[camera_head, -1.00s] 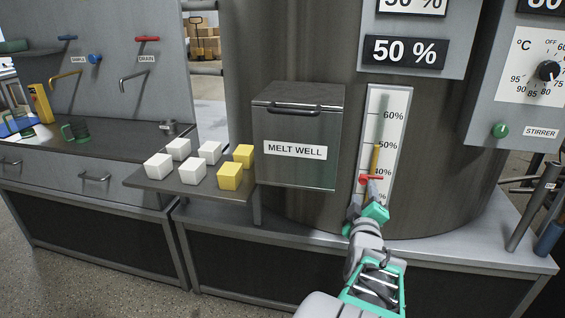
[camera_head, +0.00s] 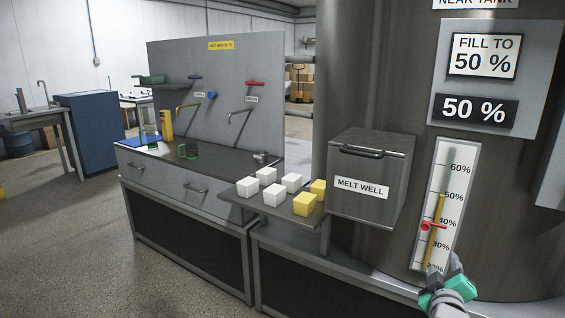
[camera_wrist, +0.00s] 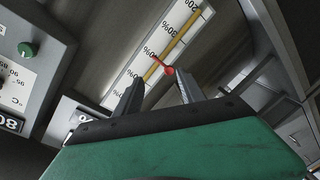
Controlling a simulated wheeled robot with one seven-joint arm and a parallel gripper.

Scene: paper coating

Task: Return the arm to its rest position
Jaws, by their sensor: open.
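My gripper (camera_head: 445,268) is at the lower right of the head view, in front of the tank's level gauge. In the wrist view, my gripper's two fingers (camera_wrist: 158,88) stand apart with nothing held between them. The gauge column is yellow up to about 50%.
The melt well box (camera_head: 362,200) hangs on the tank left of my gripper. A shelf (camera_head: 262,203) beside it holds several white and yellow cubes. Open floor lies at left.

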